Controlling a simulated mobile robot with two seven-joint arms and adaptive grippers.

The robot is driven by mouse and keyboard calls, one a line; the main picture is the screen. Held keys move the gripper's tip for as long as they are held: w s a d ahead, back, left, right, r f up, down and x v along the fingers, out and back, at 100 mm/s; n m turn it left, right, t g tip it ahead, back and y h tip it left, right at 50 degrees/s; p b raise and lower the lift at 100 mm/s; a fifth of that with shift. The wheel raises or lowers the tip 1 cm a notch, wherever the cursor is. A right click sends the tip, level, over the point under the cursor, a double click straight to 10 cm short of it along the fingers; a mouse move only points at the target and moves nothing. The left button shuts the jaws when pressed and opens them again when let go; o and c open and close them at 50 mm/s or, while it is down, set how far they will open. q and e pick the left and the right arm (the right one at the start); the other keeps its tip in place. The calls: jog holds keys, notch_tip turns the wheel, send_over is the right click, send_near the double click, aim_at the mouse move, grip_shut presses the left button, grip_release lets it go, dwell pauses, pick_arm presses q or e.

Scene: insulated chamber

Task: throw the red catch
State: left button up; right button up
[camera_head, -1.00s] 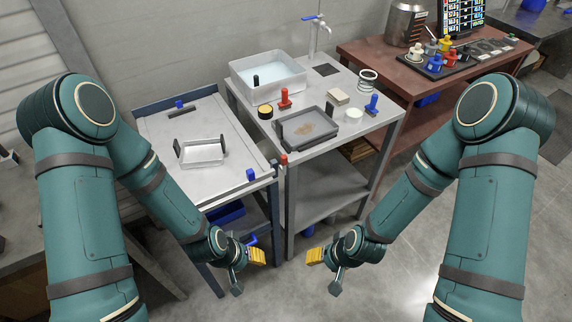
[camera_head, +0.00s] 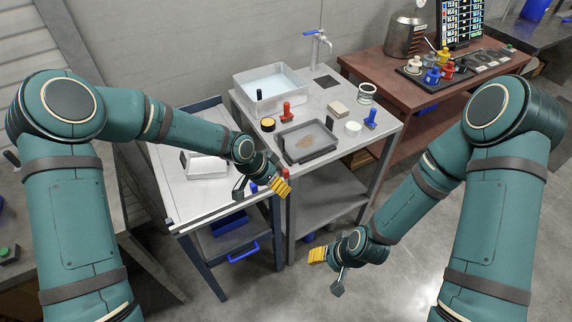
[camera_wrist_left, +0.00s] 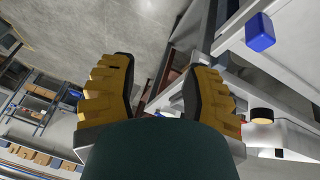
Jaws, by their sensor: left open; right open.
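A small red piece, which looks like the red catch (camera_head: 287,172), sits at the near corner where the left cart meets the grey table. My left gripper (camera_head: 281,187) is just in front of it in the head view and partly covers it. In the left wrist view my left gripper (camera_wrist_left: 157,82) is open, with nothing held between its yellow fingers. A blue block (camera_wrist_left: 259,32) on the cart edge shows there at the upper right; in the head view it is mostly hidden. My right gripper (camera_head: 318,256) is open and empty, low over the floor.
The grey table (camera_head: 325,172) carries a white basin (camera_head: 270,103), a red-handled stamp (camera_head: 286,111), a dark tray (camera_head: 308,157) and a blue-handled piece (camera_head: 371,118). A blue handle (camera_head: 244,253) sticks out below the cart.

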aim_at(284, 171)
pick_arm(q)
jog(key=w+a+r+m+y+p, duration=0.1)
jog(key=w+a+r+m, duration=0.15)
jog(key=w+r, duration=0.4)
jog(key=shift+t, duration=0.5)
jog(key=x, duration=1.3)
jog(key=shift+s+d+r, duration=0.15)
jog(key=shift+s+d, duration=0.05)
jog(key=shift+d, duration=0.15)
grip_shut()
